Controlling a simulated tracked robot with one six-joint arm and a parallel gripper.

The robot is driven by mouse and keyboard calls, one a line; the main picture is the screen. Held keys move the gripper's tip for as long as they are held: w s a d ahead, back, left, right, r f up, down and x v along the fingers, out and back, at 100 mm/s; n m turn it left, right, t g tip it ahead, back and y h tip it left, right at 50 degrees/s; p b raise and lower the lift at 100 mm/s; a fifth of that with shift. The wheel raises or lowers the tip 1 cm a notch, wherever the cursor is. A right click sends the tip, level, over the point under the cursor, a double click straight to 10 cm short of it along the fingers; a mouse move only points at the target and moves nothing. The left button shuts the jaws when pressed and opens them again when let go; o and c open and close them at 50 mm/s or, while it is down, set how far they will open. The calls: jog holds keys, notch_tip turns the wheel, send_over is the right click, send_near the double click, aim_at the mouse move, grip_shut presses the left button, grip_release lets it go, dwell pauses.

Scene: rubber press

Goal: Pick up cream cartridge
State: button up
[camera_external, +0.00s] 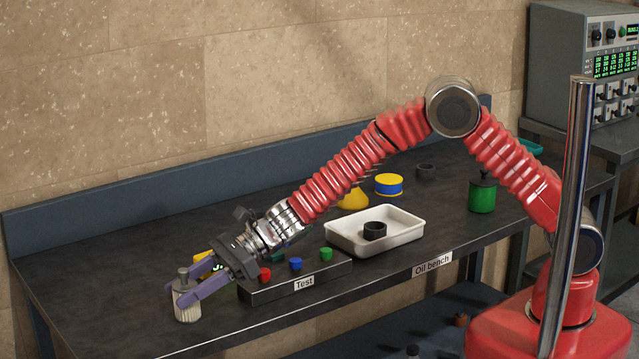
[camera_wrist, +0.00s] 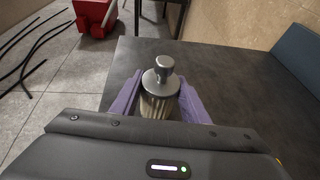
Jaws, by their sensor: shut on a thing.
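The cream cartridge (camera_external: 187,302) is a ribbed cream cylinder with a grey metal cap and knob. It stands upright near the left front part of the dark bench. My gripper (camera_external: 194,290) has its purple fingers shut on the cartridge, one on each side. In the wrist view the cartridge (camera_wrist: 160,90) sits between the two purple fingers (camera_wrist: 158,100), with its metal knob up. Its lower part is hidden by the gripper body. I cannot tell whether its base touches the bench.
A test block (camera_external: 300,283) with red, blue and green knobs is right of my gripper. Behind it are a white tray (camera_external: 345,245) holding a black ring (camera_external: 374,231), a yellow funnel-like item (camera_external: 353,199), a blue-yellow tin (camera_external: 389,185) and a green can (camera_external: 482,195).

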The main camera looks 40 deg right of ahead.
jog(key=shift+c, duration=1.1)
jog(key=shift+r, duration=0.15)
notch_tip(320, 180, up, 10)
jog(key=shift+f, duration=0.1)
